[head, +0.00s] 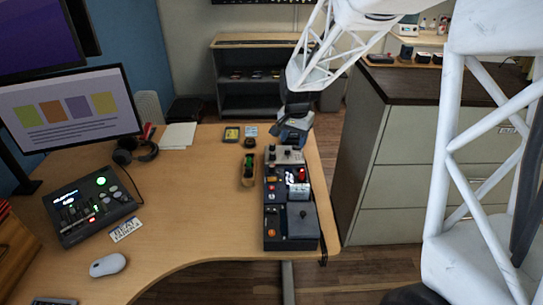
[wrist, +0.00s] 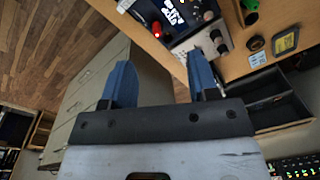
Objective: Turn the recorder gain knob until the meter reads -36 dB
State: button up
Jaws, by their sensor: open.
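A dark multi-part unit (head: 265,215) stands along the right edge of the desk, with a small lit display (head: 290,178), a red knob (head: 302,174) and other controls. A grey panel with several small knobs (head: 285,156) is at its far end. In the wrist view the display (wrist: 172,12), red knob (wrist: 157,29) and grey knob panel (wrist: 213,38) lie beyond my fingertips. I cannot tell which knob is the gain knob, and the meter reading is not legible. My gripper (head: 293,130), with blue fingers spread and empty in the wrist view (wrist: 158,72), is above the grey panel's far end.
A mixer-like console (head: 90,205), a mouse (head: 108,265) and headphones (head: 135,150) are on the left of the desk (head: 190,215). A green-topped item (head: 248,170) stands just left of the unit. A drawer cabinet (head: 410,165) is right of the desk. The desk's middle is clear.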

jog(key=m, duration=0.2)
send_over(272, 166)
jog(key=shift+g, duration=0.3)
notch_tip(272, 166, down, 13)
jog(key=shift+f, duration=0.15)
jog(key=shift+f, duration=0.15)
jog(key=shift+f, duration=3.75)
jog(key=c, duration=0.9)
